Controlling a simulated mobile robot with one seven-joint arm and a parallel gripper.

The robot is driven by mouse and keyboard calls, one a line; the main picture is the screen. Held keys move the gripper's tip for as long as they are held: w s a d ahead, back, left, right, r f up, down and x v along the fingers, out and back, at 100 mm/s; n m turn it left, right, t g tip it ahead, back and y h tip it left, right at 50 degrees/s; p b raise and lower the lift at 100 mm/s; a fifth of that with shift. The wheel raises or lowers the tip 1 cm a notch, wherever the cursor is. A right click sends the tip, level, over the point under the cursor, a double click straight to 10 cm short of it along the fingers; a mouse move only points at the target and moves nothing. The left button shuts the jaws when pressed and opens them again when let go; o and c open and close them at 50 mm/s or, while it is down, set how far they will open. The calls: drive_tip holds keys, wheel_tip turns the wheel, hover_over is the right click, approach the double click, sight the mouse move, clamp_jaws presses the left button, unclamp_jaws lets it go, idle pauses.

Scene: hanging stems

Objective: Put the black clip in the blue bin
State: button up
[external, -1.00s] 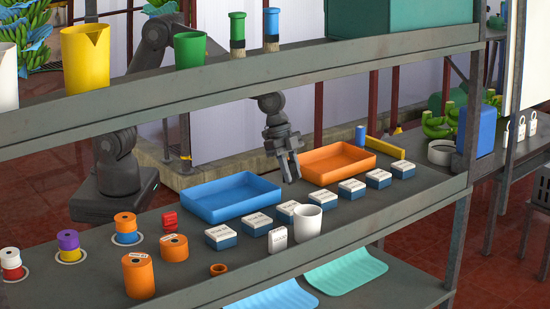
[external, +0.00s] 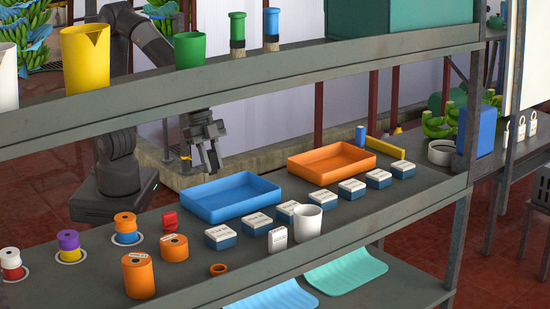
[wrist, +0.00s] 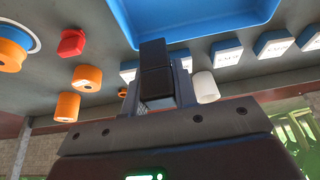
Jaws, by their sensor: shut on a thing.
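The blue bin (external: 250,211) is a shallow tray on the workbench, left of the orange tray; it looks empty in the external view. Its near side shows at the top of the wrist view (wrist: 210,31). My gripper (external: 207,166) is above the bench, over the bin's back left edge in the picture. In the wrist view my gripper (wrist: 155,88) is shut on a dark block, seemingly the black clip (wrist: 153,54), which sticks out past the fingers toward the bin. In the external view I cannot tell the clip from the dark fingers.
An orange tray (external: 331,165) sits right of the bin. Several blue-and-white boxes (external: 257,225) and a white cup (external: 307,224) stand in front. Orange rolls (external: 138,279) and a red item (external: 170,220) lie left. The upper shelf (external: 300,77) runs across above.

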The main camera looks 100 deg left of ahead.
drive_tip(key=s, duration=0.5)
hover_over(232, 203)
wheel_tip(232, 203, down, 7)
drive_tip(key=shift+s+d+f, duration=0.1)
drive_tip(key=shift+d, duration=0.05)
drive_tip(key=shift+f, duration=2.05)
drive_tip(key=shift+f, duration=0.1)
drive_tip(key=o, duration=1)
